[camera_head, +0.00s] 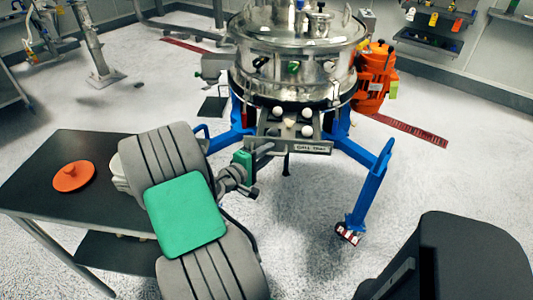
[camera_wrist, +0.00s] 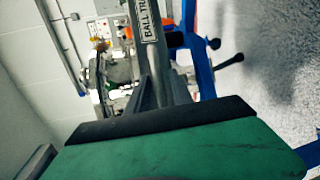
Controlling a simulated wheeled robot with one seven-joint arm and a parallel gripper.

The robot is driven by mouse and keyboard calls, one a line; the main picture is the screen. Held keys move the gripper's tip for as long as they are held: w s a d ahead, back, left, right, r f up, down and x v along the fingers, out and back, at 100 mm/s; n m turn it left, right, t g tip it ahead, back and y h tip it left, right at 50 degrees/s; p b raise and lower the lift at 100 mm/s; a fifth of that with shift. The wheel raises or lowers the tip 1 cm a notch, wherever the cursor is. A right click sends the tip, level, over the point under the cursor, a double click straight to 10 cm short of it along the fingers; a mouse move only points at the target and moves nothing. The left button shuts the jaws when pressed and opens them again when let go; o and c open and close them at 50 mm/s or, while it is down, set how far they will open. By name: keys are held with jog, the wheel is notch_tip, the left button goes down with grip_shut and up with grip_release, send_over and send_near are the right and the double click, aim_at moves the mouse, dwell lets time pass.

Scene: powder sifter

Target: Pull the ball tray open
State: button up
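The ball tray (camera_head: 316,148) is a grey metal tray at the front of the steel sifter (camera_head: 298,55), low between its blue legs. Its front plate has a label, and several light balls (camera_head: 307,131) show on and around it. The labelled plate (camera_wrist: 149,22) also shows in the wrist view, running up the picture at the top centre. My gripper (camera_head: 262,152) is at the left end of the tray's front plate, close to it. In the wrist view, its dark fingers (camera_wrist: 163,88) point toward the plate. Whether they touch or hold it is hidden.
The blue legs (camera_head: 368,195) flank the tray. An orange motor unit (camera_head: 375,65) sits to the right.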

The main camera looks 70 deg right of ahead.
jog(key=shift+o, duration=0.4)
jog(key=shift+w+a, duration=0.1)
jog(key=v, duration=0.7)
jog(key=shift+a, duration=0.35)
